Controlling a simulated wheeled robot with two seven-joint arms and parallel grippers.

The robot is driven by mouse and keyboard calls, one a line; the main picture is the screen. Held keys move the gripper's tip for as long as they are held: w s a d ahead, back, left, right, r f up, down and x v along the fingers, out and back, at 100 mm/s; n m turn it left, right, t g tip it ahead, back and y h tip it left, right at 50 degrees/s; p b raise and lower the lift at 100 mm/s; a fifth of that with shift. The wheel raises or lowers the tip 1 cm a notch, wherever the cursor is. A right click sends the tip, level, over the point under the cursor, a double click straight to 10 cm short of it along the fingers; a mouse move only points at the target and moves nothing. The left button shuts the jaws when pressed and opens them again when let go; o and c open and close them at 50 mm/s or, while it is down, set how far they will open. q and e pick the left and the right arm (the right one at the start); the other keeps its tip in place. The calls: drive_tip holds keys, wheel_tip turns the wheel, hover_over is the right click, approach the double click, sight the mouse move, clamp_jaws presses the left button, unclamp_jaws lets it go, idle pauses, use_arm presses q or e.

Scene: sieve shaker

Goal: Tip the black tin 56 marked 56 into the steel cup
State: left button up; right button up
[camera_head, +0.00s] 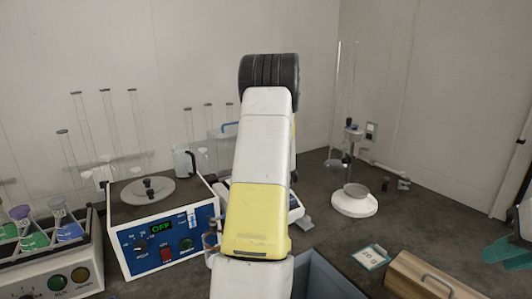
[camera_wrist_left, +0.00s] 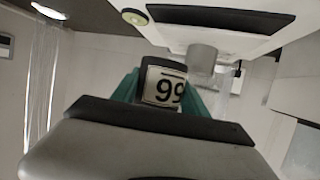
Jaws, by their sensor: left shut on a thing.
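In the left wrist view my left gripper (camera_wrist_left: 160,95) has teal fingers on both sides of a black tin (camera_wrist_left: 150,62) and is shut on it. The tin's white label appears upside down, with digits that look like 99, the last one partly cut off. A plain grey cylinder (camera_wrist_left: 202,58) shows just beyond the tin; I cannot tell whether it is the steel cup. In the head view my left arm fills the middle and hides its gripper and the tin. My right gripper (camera_head: 508,253) shows only as teal fingers at the right edge; its opening is unclear.
A blue-and-white control box (camera_head: 165,243) stands left of my arm, with a rack of flasks (camera_head: 45,255) further left. A white round-based stand (camera_head: 355,204) is right of it. A wooden box (camera_head: 425,278) and a green-edged card (camera_head: 371,257) lie at front right.

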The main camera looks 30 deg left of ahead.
use_arm(q)
drive_tip(key=s+a+r+m+t+y, duration=0.1)
drive_tip(key=a+m+y, duration=0.3)
drive_tip(key=m, duration=0.5)
drive_tip(key=s+a+r+m+t+y, duration=0.1)
drive_tip(key=a+m+t+y, duration=0.3)
drive_tip(key=a+m, duration=0.4)
drive_tip(key=shift+a+r+m+y, duration=0.3)
drive_tip(key=shift+a+r+m, duration=0.1)
drive_tip(key=shift+r+m, duration=0.4)
idle(1.2)
